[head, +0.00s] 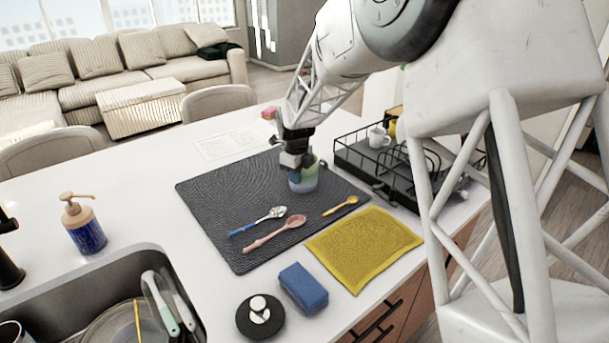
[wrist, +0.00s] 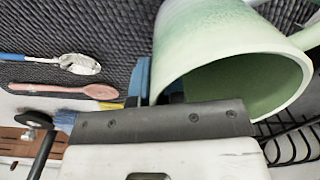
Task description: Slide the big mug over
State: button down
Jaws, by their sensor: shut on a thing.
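The big mug (head: 304,179) is pale green shading to blue and stands on the dark textured mat (head: 215,192), near its right side. In the wrist view the mug (wrist: 225,40) fills the upper right, with its open mouth toward the camera and part of its handle at the right edge. My gripper (head: 293,160) is at the mug's left rim in the head view, shut on the mug's wall. The fingertips are mostly hidden by the mug and the gripper body.
A blue-handled spoon (head: 258,221), a pink spoon (head: 275,232) and a small yellow spoon (head: 341,205) lie on the mat. A black dish rack (head: 350,154) with a white cup (head: 379,137) stands right of the mug. A yellow cloth (head: 364,247) and blue sponge (head: 303,288) lie in front.

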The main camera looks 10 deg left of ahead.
jog(key=shift+s+a, duration=0.65)
jog(key=shift+a, duration=1.15)
jog(key=shift+s+a, duration=0.65)
jog(key=shift+a, duration=1.15)
jog(key=shift+s+a, duration=0.65)
jog(key=shift+a, duration=1.15)
jog(key=c, duration=1.1)
grip_release()
jog(key=shift+r, duration=0.1)
notch_tip(320, 180, up, 8)
jog(key=shift+s, duration=0.1)
